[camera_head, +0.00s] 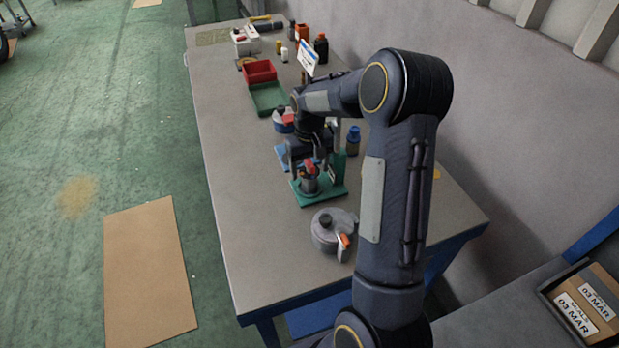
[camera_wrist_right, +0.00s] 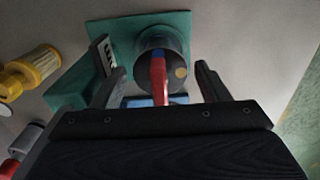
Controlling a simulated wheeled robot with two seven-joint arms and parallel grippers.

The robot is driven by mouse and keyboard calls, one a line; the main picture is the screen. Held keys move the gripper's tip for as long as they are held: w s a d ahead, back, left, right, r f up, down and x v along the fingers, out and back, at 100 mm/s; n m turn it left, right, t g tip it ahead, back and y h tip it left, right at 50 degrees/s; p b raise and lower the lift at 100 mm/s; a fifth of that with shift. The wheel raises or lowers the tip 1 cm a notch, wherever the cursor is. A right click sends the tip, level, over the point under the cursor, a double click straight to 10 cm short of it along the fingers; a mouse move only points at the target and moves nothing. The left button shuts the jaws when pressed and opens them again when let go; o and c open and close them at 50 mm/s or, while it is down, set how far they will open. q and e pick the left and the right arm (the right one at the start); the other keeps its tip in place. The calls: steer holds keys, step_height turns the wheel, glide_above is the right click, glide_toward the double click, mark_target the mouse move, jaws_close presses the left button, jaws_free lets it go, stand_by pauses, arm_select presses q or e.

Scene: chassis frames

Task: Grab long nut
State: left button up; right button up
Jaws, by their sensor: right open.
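My right gripper (camera_head: 307,163) points down over a green fixture (camera_head: 336,189) on the table. It is open, and in the wrist view its two fingers (camera_wrist_right: 158,78) stand apart on either side of a dark round part (camera_wrist_right: 146,42). A red and blue bar-like piece (camera_wrist_right: 158,75) shows between the fingers over that part. The dark part also shows in the head view (camera_head: 309,184), with red on top. I cannot tell for sure which piece is the long nut. No contact between fingers and parts is visible. My left gripper is out of view.
A grey round device (camera_head: 326,232) with an orange tip sits nearer. A blue-capped bottle (camera_head: 353,141) stands right of the gripper. Red (camera_head: 259,70) and green (camera_head: 265,99) trays lie farther back, with bottles behind. The table's left side is clear.

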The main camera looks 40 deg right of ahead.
jaws_close()
stand_by(0.5)
steer(key=shift+r, duration=0.1)
